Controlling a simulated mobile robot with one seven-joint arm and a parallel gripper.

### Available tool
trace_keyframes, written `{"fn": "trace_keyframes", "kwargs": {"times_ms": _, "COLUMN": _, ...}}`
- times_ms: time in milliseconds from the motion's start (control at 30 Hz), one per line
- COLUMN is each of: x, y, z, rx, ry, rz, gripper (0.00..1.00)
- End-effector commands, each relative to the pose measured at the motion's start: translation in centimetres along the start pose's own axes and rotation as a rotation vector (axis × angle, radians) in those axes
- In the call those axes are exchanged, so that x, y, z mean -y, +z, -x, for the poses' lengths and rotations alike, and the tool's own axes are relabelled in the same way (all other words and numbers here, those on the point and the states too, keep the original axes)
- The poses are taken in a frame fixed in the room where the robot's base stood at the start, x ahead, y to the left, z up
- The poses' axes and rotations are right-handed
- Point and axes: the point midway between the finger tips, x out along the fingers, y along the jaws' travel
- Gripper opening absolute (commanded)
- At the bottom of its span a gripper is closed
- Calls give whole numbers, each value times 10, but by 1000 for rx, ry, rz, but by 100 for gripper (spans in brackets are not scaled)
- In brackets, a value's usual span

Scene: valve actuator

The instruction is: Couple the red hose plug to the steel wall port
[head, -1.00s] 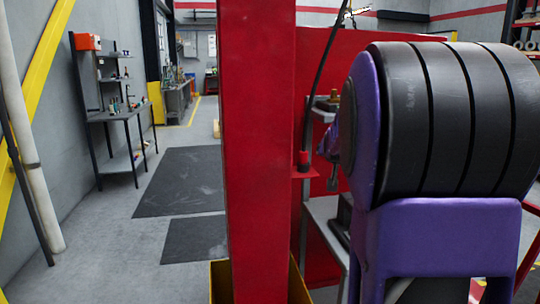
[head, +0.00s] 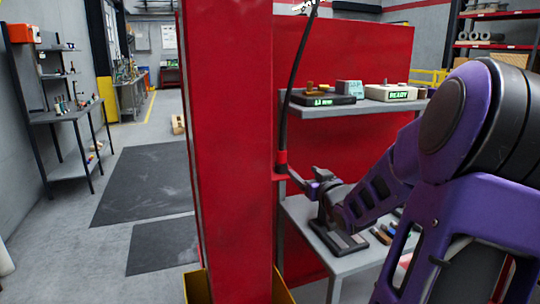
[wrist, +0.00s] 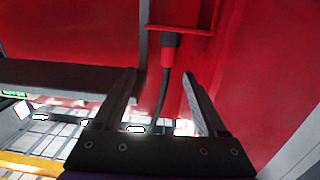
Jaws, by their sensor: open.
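The red hose plug (head: 282,158) sits upright at a small red bracket beside the red column, with its black hose rising from it. In the wrist view the plug (wrist: 168,60) shows beyond the fingertips, with the hose running down the picture between the fingers. My gripper (head: 304,181) is just right of and slightly below the plug in the head view. The gripper (wrist: 159,76) is open and empty in the wrist view; I see no contact with the plug. I cannot make out the steel wall port in either view.
The red column (head: 228,150) stands close on the left of the plug. A grey shelf (head: 350,106) with instruments is behind, above a lower grey table (head: 343,264) holding a dark stand and small parts. Open floor with dark mats (head: 150,185) lies left.

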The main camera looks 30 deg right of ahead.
Motion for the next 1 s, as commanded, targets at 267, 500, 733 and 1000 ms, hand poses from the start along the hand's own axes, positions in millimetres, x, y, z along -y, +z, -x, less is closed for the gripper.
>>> {"fn": "trace_keyframes", "kwargs": {"times_ms": 267, "x": 4, "y": -9, "z": 9, "rx": -62, "ry": -43, "rz": 4, "gripper": 75}}
{"fn": "trace_keyframes", "kwargs": {"times_ms": 500, "x": 8, "y": -11, "z": -37, "rx": -64, "ry": -47, "rz": 0, "gripper": 75}}
{"fn": "trace_keyframes", "kwargs": {"times_ms": 733, "x": 10, "y": -14, "z": -85, "rx": -62, "ry": -46, "rz": 1, "gripper": 75}}
{"fn": "trace_keyframes", "kwargs": {"times_ms": 1000, "x": 10, "y": -17, "z": -108, "rx": -60, "ry": -43, "rz": 4, "gripper": 75}}
